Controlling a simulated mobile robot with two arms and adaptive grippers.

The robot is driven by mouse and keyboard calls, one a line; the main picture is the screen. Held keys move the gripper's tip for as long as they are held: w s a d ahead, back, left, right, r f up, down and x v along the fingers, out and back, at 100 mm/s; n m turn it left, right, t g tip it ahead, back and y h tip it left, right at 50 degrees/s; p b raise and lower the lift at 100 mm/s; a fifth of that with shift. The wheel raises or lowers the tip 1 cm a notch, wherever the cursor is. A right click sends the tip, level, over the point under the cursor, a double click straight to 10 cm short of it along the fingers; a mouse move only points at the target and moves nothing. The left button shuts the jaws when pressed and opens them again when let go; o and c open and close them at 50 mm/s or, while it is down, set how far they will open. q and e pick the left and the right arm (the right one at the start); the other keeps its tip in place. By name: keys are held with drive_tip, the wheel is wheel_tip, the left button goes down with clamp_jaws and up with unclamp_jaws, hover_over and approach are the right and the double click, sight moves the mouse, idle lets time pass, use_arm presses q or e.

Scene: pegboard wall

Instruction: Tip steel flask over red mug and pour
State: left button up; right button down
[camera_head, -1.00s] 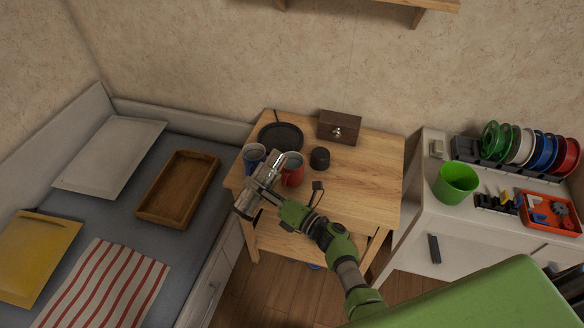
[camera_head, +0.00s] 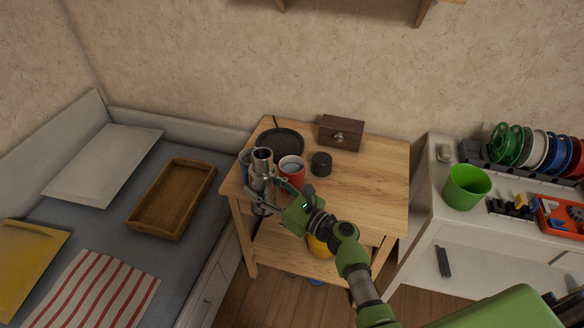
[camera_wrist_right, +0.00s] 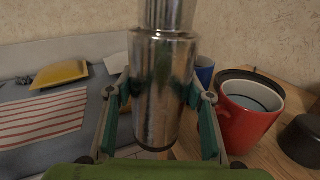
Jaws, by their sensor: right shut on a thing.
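The steel flask (camera_head: 262,172) is upright in the head view, its open mouth facing up. My right gripper (camera_head: 262,190) is shut on it; the right wrist view shows the flask (camera_wrist_right: 162,95) between the two fingers. The red mug (camera_head: 291,173) stands on the wooden table just right of the flask, and light liquid shows inside it. In the wrist view the red mug (camera_wrist_right: 245,120) is to the right of the fingers, apart from the flask. My left gripper is not in view.
A blue mug (camera_head: 245,160) stands behind the flask, partly hidden. A black plate (camera_head: 281,141), a dark lidded pot (camera_head: 321,163) and a wooden box (camera_head: 341,132) share the table. The table's right side (camera_head: 375,185) is clear.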

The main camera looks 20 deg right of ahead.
sight(261, 174)
drive_tip(key=shift+r, duration=0.2)
wheel_tip(261, 174, up, 5)
drive_tip(key=p, duration=0.5)
drive_tip(key=f+b, duration=0.1)
drive_tip(key=b, duration=0.2)
drive_tip(key=shift+w+n+b, duration=0.1)
drive_tip(key=shift+n+b, duration=0.2)
drive_tip(key=shift+r+b, duration=0.1)
drive_tip(key=shift+b, duration=0.45)
drive_tip(key=shift+a+r, duration=0.1)
drive_tip(key=shift+r, duration=0.05)
